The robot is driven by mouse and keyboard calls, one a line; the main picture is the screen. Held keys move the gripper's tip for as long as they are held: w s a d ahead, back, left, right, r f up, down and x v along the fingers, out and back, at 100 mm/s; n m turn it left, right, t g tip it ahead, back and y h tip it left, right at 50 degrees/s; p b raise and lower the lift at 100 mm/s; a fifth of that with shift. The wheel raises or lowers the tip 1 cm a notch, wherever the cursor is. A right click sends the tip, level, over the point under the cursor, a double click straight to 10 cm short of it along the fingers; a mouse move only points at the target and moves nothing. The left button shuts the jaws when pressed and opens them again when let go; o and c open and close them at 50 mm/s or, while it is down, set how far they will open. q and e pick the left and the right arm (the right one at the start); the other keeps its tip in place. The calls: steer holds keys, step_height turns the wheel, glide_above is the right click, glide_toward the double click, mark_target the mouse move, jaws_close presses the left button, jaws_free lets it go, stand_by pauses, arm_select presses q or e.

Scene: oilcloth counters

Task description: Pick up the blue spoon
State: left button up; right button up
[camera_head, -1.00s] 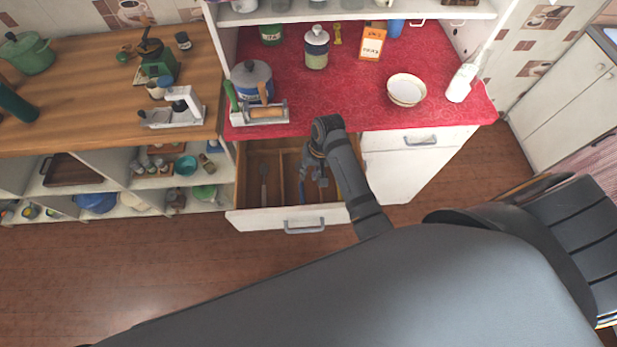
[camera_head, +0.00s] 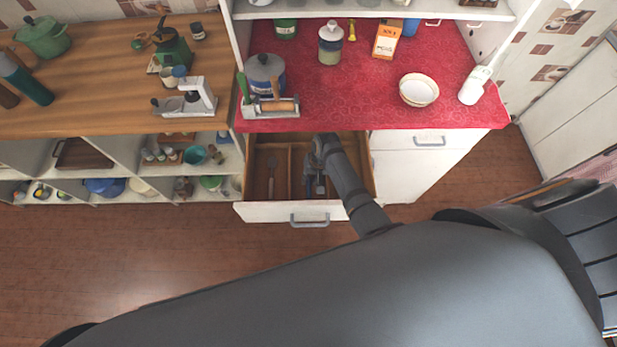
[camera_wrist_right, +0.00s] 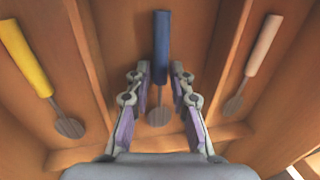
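The blue spoon (camera_wrist_right: 161,48) lies in the middle compartment of the open drawer (camera_wrist_right: 200,35), its blue handle pointing away in the right wrist view and its round bowl toward me. My right gripper (camera_wrist_right: 160,82) is open, with one finger on each side of the spoon. I cannot tell whether the fingers touch it. In the head view my right gripper (camera_head: 315,184) is down in the drawer and hides most of the spoon. My left gripper is not in view.
A yellow-handled spoon (camera_wrist_right: 27,62) lies in the compartment to the left and a pale-handled spoon (camera_wrist_right: 262,50) in the one to the right, with wooden dividers between. The red counter (camera_head: 340,110) is above the drawer.

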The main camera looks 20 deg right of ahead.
jaws_close()
steer(key=shift+r, duration=0.1)
